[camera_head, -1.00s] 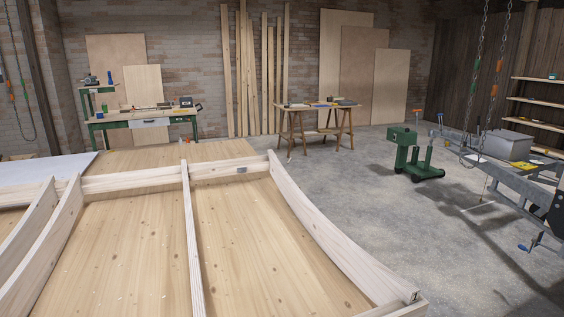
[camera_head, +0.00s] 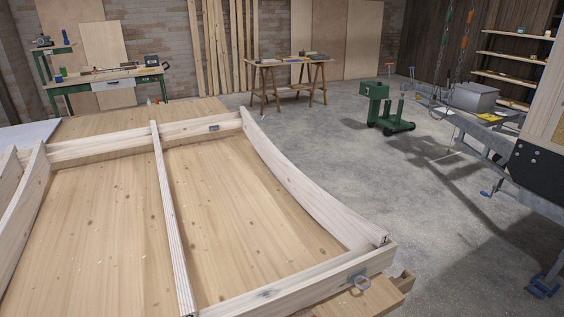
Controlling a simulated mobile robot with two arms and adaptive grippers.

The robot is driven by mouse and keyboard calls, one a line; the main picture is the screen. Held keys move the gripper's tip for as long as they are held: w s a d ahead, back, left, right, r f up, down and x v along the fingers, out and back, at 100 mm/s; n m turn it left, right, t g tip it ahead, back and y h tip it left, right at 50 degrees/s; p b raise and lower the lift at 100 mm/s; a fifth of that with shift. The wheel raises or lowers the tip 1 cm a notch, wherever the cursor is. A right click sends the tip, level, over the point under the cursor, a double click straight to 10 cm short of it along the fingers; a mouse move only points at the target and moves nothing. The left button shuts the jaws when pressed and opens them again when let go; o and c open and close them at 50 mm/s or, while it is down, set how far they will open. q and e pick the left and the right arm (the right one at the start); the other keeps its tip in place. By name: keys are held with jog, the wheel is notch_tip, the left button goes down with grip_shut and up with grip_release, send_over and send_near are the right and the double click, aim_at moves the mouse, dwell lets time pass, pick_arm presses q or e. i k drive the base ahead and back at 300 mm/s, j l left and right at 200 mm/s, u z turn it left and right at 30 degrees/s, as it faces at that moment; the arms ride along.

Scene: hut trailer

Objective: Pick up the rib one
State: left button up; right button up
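Several pale wooden ribs are joined into a frame on a wooden panel (camera_head: 100,215). A curved rib (camera_head: 305,195) forms the frame's right side. A straight, thinner rib (camera_head: 172,220) runs through the middle, and another curved rib (camera_head: 28,205) stands at the left. A back beam (camera_head: 200,128) and a front beam (camera_head: 300,288) cross them. I cannot tell which is "rib one". Neither of my grippers is in view.
A trestle table (camera_head: 290,60) and a green workbench (camera_head: 110,82) stand by the brick wall. A green machine (camera_head: 384,108) stands on the open concrete floor (camera_head: 350,165). A metal trailer frame (camera_head: 485,140) is at the right.

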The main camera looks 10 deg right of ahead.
aim_at(351, 229)
jog(key=l+z, duration=0.4)
jog(key=i+l+z, duration=0.35)
jog(key=l, duration=0.25)
jog(key=i+l+z, duration=0.35)
jog(key=l, duration=0.2)
jog(key=i+l+z, duration=0.4)
jog(key=i, duration=0.3)
jog(key=i+l+z, duration=0.1)
jog(key=i+l, duration=0.2)
jog(key=i+u, duration=0.75)
jog(key=i+l+u, duration=0.2)
jog(key=i+u, duration=0.15)
jog(key=i+j+u, duration=0.15)
jog(key=i+u, duration=0.15)
jog(key=u, duration=0.2)
jog(key=i+u, duration=0.3)
jog(key=u, duration=0.2)
jog(key=i+u, duration=0.3)
jog(key=u, duration=0.2)
jog(key=i+l+u, duration=0.2)
jog(key=u, duration=0.25)
jog(key=i, duration=0.1)
